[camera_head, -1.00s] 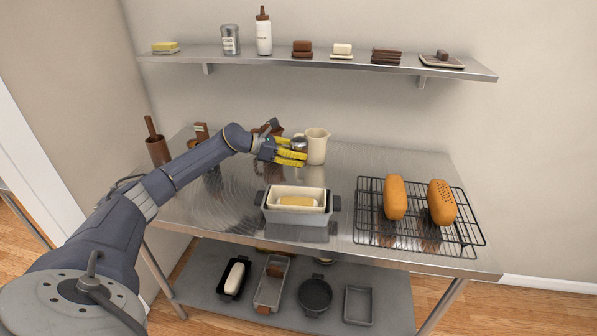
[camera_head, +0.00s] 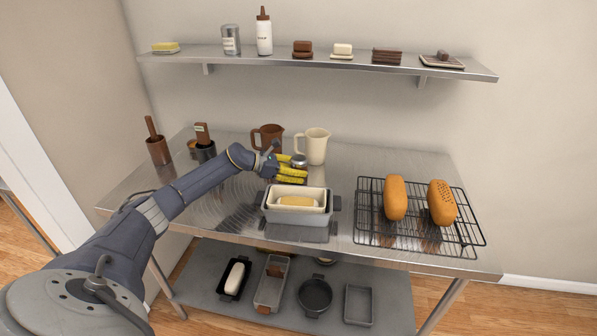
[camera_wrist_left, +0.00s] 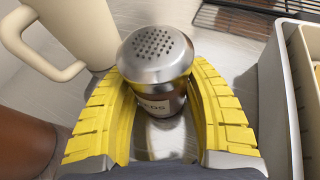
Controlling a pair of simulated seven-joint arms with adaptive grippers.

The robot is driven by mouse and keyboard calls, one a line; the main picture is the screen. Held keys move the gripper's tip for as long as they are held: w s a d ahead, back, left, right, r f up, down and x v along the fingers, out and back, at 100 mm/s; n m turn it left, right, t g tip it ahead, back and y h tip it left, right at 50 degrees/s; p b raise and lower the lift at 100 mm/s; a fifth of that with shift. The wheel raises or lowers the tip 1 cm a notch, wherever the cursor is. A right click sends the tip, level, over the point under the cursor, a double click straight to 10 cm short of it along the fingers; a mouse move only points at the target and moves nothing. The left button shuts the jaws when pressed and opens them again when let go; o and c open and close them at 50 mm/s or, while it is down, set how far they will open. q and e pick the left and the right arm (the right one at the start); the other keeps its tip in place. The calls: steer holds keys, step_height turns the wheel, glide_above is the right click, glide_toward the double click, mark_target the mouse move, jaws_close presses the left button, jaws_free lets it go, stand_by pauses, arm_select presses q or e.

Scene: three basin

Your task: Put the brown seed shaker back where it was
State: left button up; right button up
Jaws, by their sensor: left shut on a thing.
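In the head view only the shaker's top (camera_head: 299,160) shows, behind the loaf pan and in front of the cream pitcher. Whether its base touches the table is unclear. My right gripper is not in view.
A cream pitcher (camera_head: 318,147) and a brown pitcher (camera_head: 270,137) stand behind the gripper. A grey loaf pan (camera_head: 297,216) with a cream pan inside is close in front. A wire rack (camera_head: 418,230) with two loaves is at right. A wall shelf (camera_head: 215,56) holds several items.

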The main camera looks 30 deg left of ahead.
arm_select(q)
steer(key=o, duration=1.4)
steer(key=shift+f, duration=0.1)
steer(key=shift+c, duration=0.2)
steer(key=shift+r, duration=0.2)
steer(key=v, duration=1.2)
